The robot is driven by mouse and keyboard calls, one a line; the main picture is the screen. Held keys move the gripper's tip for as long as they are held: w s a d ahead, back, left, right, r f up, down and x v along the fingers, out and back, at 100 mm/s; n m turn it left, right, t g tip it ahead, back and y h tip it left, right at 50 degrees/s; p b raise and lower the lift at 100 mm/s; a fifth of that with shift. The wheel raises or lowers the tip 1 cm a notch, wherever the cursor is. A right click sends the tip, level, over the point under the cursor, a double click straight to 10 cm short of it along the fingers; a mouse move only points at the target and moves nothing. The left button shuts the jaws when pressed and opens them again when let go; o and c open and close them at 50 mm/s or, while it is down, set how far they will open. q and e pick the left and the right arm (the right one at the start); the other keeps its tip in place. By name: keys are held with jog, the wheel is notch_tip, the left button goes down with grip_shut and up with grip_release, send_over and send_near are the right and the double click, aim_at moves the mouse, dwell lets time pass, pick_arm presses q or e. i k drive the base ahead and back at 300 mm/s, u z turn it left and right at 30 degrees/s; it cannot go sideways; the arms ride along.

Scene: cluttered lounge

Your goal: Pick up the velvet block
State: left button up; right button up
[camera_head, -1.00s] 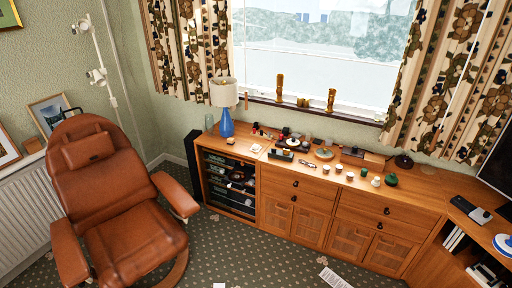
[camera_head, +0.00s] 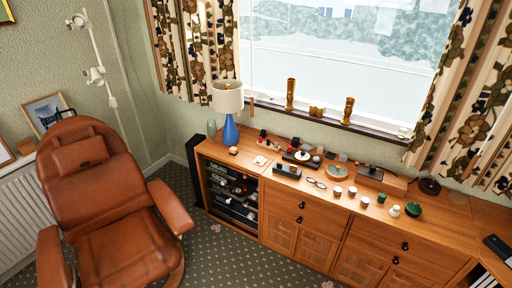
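Several small dark objects sit among the clutter on the wooden sideboard (camera_head: 325,207). They include a dark tray-like piece (camera_head: 287,171) near the front edge and a dark block-like piece (camera_head: 370,172) farther right, by a brown wooden box (camera_head: 394,184). They are too small for me to tell which, if any, is the velvet block. Neither of my grippers shows in the head view.
A blue lamp (camera_head: 230,130) stands at the sideboard's left end. Small cups (camera_head: 351,192), glasses (camera_head: 316,183) and a green pot (camera_head: 413,210) crowd the top. A brown leather armchair (camera_head: 100,205) stands left. Patterned carpet (camera_head: 220,245) lies open between chair and sideboard.

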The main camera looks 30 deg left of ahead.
aim_at(233, 150)
jog(key=u, duration=0.05)
jog(key=i, duration=0.65)
jog(key=u, duration=1)
jog(key=i, duration=0.65)
jog(key=u, duration=0.7)
